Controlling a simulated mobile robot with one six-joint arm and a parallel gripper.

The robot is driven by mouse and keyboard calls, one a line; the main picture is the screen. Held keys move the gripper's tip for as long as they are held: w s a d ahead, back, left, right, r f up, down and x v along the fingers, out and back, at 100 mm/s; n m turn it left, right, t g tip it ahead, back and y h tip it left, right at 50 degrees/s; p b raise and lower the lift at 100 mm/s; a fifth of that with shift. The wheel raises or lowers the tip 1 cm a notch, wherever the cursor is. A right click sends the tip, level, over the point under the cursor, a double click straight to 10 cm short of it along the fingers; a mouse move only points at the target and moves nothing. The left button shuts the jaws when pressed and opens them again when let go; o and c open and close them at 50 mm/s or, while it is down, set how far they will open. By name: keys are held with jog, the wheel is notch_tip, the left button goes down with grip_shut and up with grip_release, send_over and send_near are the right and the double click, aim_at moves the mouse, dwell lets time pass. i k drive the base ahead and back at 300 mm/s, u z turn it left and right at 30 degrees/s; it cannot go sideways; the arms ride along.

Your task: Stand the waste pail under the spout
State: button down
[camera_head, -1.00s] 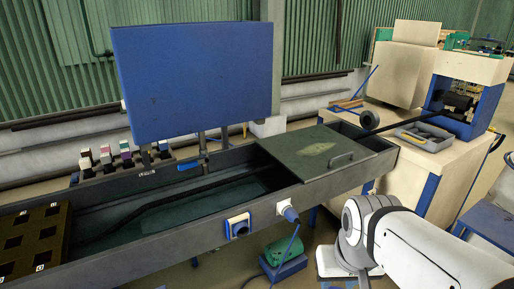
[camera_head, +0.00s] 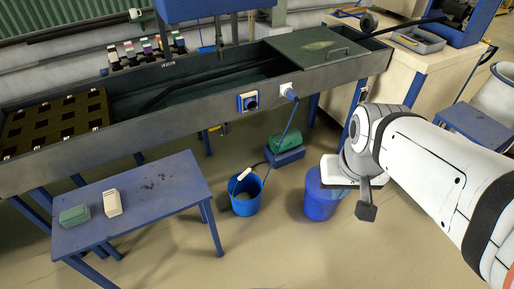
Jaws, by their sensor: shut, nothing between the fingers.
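A blue pail (camera_head: 246,197) stands on the floor below the trough, with a hose and a white-tipped piece at its rim. A second, larger blue bin (camera_head: 319,203) stands to its right, partly hidden by my arm. I cannot tell which is the waste pail. A small yellowish fitting (camera_head: 214,128) under the trough may be the spout; it is too small to be sure. My gripper (camera_head: 367,209) is shut and empty, pointing down in front of and to the right of the larger bin, apart from the smaller pail.
The long dark trough (camera_head: 190,117) crosses the back. A blue table (camera_head: 150,190) with a green and a white block stands at the left front. A green pump (camera_head: 285,143) sits on the floor behind the pails. The front floor is clear.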

aim_at(243, 187)
jog(key=u, duration=0.65)
jog(key=i, duration=0.45)
jog(key=u, duration=0.3)
